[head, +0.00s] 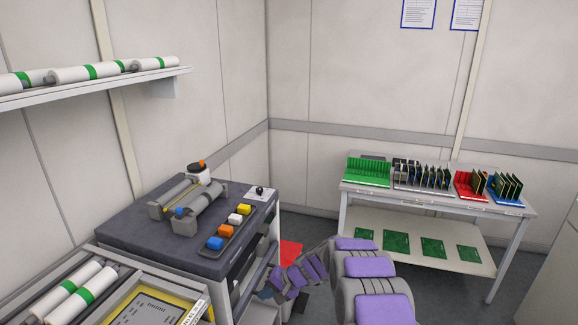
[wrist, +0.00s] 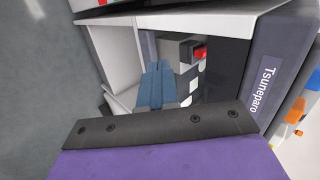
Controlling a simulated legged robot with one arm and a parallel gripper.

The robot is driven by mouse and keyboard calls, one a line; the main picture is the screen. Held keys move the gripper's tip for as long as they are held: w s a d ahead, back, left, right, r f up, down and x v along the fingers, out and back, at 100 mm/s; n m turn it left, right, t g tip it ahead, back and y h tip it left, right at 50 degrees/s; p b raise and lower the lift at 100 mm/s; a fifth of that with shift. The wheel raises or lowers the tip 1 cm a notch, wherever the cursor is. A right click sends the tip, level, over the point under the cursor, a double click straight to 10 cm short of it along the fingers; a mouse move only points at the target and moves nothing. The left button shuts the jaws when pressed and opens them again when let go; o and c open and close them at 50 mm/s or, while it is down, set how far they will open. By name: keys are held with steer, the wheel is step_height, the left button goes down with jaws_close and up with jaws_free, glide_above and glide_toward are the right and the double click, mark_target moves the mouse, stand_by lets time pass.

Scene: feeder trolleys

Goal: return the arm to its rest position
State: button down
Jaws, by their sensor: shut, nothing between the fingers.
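My arm (head: 365,275), grey with purple pads, reaches from the lower right of the head view toward the dark-topped trolley (head: 120,232). My gripper (head: 266,293) is at its far end, low beside the trolley's right side and below the level of its top. In the wrist view the blue-grey fingers of my gripper (wrist: 158,80) are together with nothing between them. They point toward the trolley's open side, where white and dark parts show. I cannot tell how far the fingertips are from it.
On the trolley are a roller fixture (head: 190,205) and a tray of coloured blocks (head: 228,230). A table with circuit boards (head: 440,200) stands at the right. A shelf with white rolls (head: 90,88) is on the left wall. Grey floor shows between trolley and table.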

steer(key=s+d+r+n+g+h, duration=0.15)
steer(key=s+d+r, duration=0.25)
steer(key=s+r, duration=0.65)
steer(key=s+d+r+n+g+h, duration=0.15)
steer(key=s+d+r, duration=0.45)
steer(key=s, duration=0.8)
steer(key=s+d+r+h, duration=0.1)
steer(key=s+d, duration=0.3)
steer(key=s, duration=0.4)
steer(key=s+d+r+h, duration=0.1)
steer(key=s+d+h, duration=0.1)
steer(key=s, duration=0.6)
steer(key=s+d+r+h, duration=0.1)
steer(key=s+d+h, duration=0.1)
steer(key=s+d, duration=0.3)
steer(key=s, duration=0.4)
steer(key=shift+d+r+g+h, duration=0.25)
steer(key=shift+d+g+h, duration=0.05)
